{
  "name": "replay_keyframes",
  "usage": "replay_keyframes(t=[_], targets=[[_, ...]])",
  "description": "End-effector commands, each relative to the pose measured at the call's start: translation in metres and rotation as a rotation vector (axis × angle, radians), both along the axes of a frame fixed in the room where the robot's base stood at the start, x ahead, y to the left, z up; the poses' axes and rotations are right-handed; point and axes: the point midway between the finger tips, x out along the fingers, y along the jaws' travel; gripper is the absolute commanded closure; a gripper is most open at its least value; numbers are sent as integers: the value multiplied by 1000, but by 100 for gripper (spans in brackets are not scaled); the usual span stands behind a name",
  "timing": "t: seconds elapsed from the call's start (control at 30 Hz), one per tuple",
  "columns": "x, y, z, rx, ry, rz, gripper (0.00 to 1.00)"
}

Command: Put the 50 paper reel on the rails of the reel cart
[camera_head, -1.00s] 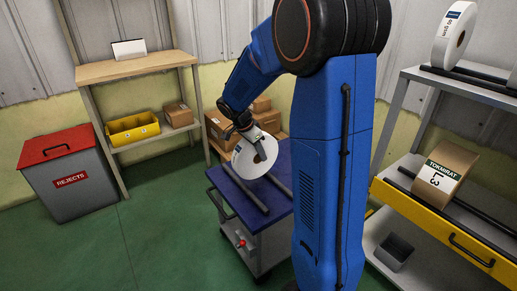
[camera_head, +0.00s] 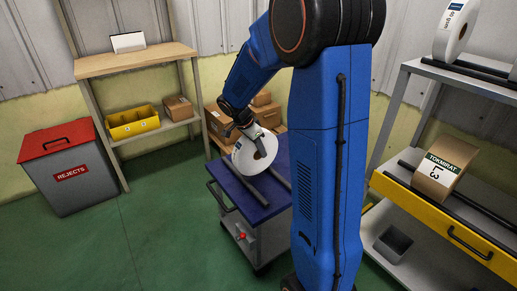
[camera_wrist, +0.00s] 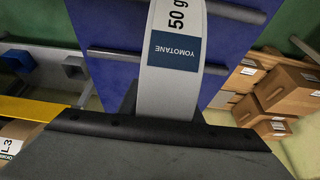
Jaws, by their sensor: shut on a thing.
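A white paper reel (camera_head: 244,154) with a dark centre hole is held over the blue-topped reel cart. In the wrist view the reel (camera_wrist: 168,95) shows its label, "50 g" and "YOMOTANE". My gripper (camera_head: 258,135) is shut on the reel from above; the wrist view shows its dark body (camera_wrist: 150,140) across the bottom. The reel cart (camera_head: 228,180) has two dark rails (camera_head: 249,188) on its blue top. In the wrist view the rails (camera_wrist: 113,56) run crosswise behind the reel. The reel is upright at the rails; I cannot tell whether it touches them.
A red-lidded rejects bin (camera_head: 70,175) and a wooden shelf (camera_head: 135,65) stand left. Cardboard boxes (camera_head: 222,122) lie behind the cart.

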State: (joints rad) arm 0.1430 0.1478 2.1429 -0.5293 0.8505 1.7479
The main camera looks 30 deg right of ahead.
Motion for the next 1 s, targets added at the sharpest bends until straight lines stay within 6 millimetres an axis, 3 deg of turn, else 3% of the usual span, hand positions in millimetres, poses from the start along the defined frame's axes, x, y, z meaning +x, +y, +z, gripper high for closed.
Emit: replay_keyframes(t=[1.0], targets=[[0, 0, -14, 0, -1, -1, 100]])
